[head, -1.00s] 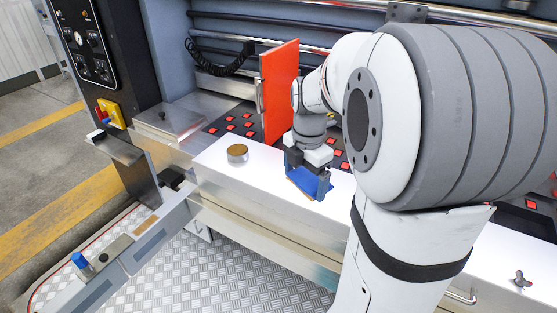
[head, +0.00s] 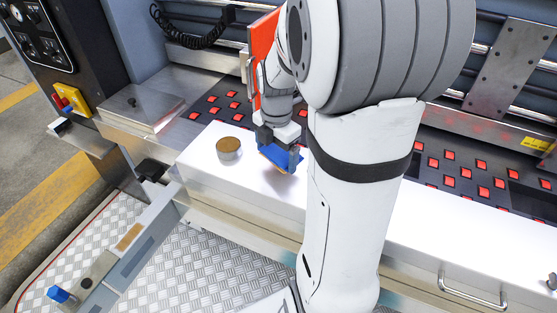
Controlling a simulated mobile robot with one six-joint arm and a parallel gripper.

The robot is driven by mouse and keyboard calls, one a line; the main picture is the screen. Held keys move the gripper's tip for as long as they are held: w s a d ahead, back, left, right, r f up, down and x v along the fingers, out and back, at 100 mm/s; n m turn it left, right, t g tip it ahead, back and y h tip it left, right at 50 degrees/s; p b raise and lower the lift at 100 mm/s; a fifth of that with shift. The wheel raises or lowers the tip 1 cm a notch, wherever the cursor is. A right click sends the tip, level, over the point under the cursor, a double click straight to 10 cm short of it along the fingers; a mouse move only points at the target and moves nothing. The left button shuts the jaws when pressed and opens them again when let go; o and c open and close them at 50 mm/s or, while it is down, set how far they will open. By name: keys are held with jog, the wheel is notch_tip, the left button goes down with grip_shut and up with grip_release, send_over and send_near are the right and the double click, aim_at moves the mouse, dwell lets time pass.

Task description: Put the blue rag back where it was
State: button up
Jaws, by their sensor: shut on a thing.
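The blue rag (head: 284,156) is in my gripper (head: 281,150), which is shut on it. A thin orange-brown edge shows beneath the rag. My arm covers the area to the right of the gripper.
A round tin (head: 229,149) stands on the white top (head: 222,177) left of my gripper. An orange panel (head: 262,45) stands upright behind my wrist. Red-marked dark slots (head: 450,181) lie behind the top. A handle (head: 473,292) juts from the front.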

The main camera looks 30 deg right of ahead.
aim_at(278, 156)
jog(key=shift+s+d+f, duration=0.1)
jog(key=shift+s+f, duration=0.05)
jog(key=shift+f, duration=1.6)
jog(key=shift+f, duration=0.1)
jog(key=shift+f, duration=0.15)
jog(key=o, duration=0.8)
jog(key=shift+o, duration=0.2)
